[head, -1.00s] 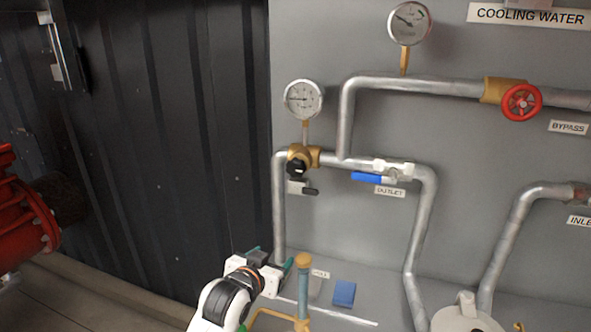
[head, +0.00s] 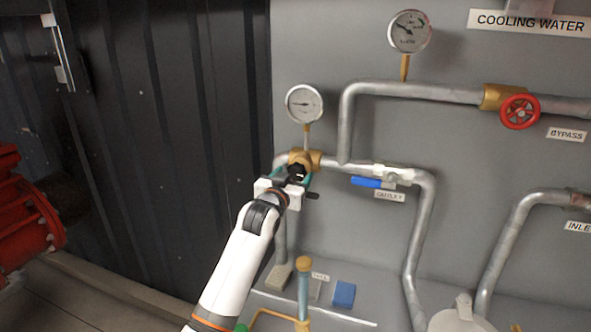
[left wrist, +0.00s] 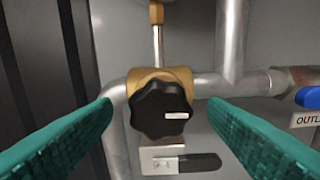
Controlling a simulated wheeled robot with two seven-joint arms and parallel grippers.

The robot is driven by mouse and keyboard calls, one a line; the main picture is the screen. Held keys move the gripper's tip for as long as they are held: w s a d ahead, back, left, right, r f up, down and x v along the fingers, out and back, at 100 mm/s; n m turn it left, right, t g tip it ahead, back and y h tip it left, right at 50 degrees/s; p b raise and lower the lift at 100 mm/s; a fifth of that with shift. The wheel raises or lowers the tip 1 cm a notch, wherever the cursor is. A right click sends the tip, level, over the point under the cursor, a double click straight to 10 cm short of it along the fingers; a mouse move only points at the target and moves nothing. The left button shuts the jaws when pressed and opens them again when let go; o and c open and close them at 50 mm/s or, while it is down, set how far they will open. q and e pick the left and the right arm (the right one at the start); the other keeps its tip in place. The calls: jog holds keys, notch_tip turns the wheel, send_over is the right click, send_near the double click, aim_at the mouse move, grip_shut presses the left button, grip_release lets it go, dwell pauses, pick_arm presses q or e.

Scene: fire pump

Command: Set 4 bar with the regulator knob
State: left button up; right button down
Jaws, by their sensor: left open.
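The regulator knob (left wrist: 161,108) is black and lobed with a white mark, on a brass body (left wrist: 176,76). In the head view the knob (head: 296,171) is partly hidden by my left gripper (head: 294,182). In the left wrist view my left gripper (left wrist: 161,117) is open, with one green finger on each side of the knob. I see no contact with it. The gauge (head: 304,103) above the regulator has a white dial; its needle points left, but its figures are too small to read. My right gripper is not in view.
A lever (left wrist: 188,163) sits just below the knob. A blue-handled valve (head: 372,182) is on the outlet pipe to the right. A second gauge (head: 409,32) and a red handwheel (head: 519,111) are higher up. A blue block (head: 344,293) lies on the ledge below.

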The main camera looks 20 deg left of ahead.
pick_arm(q)
jog(key=shift+w, duration=1.25)
jog(key=c, duration=1)
